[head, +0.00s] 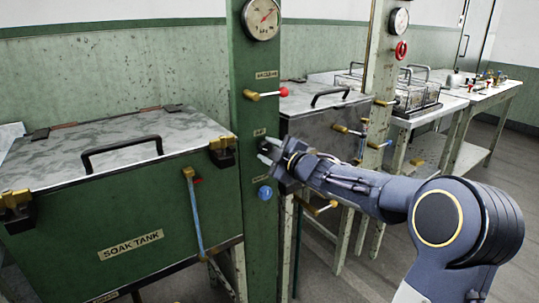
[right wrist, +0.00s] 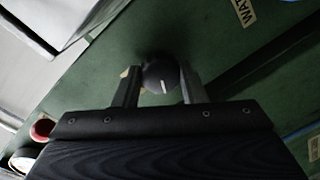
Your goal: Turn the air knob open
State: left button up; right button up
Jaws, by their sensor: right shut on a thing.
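The air knob (right wrist: 157,72) is a dark round knob with a short white mark, on the green column (head: 252,90) below a small label reading AIR (head: 259,132). My right gripper (head: 266,150) reaches in from the right to the column. In the right wrist view its two fingers stand on either side of the knob, shut on it. The white mark points towards the gripper's palm in that view. My left gripper is not in view.
Another lidded basin (head: 325,100) stands behind my right arm.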

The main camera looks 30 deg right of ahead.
jog(key=n+b, duration=0.2)
jog(key=n, duration=0.2)
jog(key=shift+f+n, duration=0.15)
jog(key=shift+n, duration=0.15)
jog(key=shift+h, duration=0.3)
jog(key=o, duration=1)
jog(key=s, duration=0.5)
jog(key=s+p, duration=0.1)
jog(key=s, duration=0.1)
jog(key=shift+s+d+r, duration=0.25)
jog(key=shift+s+r, duration=0.1)
jog(key=shift+s, duration=0.05)
jog(key=shift+s, duration=0.1)
